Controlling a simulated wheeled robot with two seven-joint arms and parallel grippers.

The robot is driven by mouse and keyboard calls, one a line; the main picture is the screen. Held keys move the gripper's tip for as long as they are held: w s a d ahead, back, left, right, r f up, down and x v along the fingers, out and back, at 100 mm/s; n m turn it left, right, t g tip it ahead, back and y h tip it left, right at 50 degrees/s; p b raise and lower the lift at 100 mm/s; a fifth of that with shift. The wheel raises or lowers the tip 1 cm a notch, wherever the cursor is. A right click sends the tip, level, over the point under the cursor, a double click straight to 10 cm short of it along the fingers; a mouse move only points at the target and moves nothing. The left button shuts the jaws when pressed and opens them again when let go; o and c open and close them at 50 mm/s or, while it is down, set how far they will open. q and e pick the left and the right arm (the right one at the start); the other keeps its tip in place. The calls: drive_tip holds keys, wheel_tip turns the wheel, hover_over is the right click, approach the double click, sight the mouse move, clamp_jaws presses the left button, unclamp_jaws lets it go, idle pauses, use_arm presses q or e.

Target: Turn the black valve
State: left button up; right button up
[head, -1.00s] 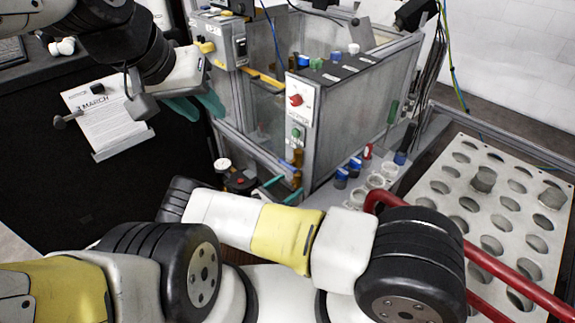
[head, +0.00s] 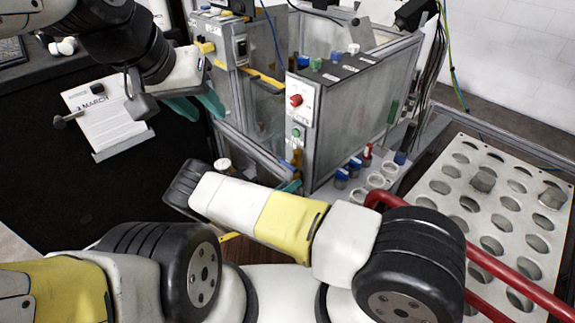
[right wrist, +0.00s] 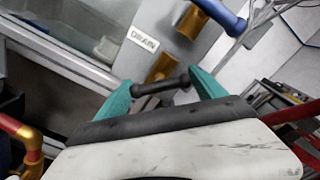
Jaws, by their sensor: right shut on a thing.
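The black valve (right wrist: 160,87) is a dark bar-shaped handle below a brass fitting, beside a "DRAIN" label in the right wrist view. My right gripper (right wrist: 161,91) has one teal finger at each end of the bar and is shut on it. In the head view, the teal fingertips of my right gripper (head: 291,185) show at the lower front of the machine, and my forearm hides much of that area. The valve cannot be made out there. My left gripper (head: 196,106) is open and empty, left of the machine.
The clear-walled machine (head: 352,125) carries a red knob (head: 296,100) and a green button (head: 296,133). A perforated tray (head: 450,205) lies at the right behind a red rail (head: 480,262).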

drive_tip(key=shift+n, duration=0.6)
drive_tip(key=o, duration=1.1)
drive_tip(key=shift+v, duration=3.95)
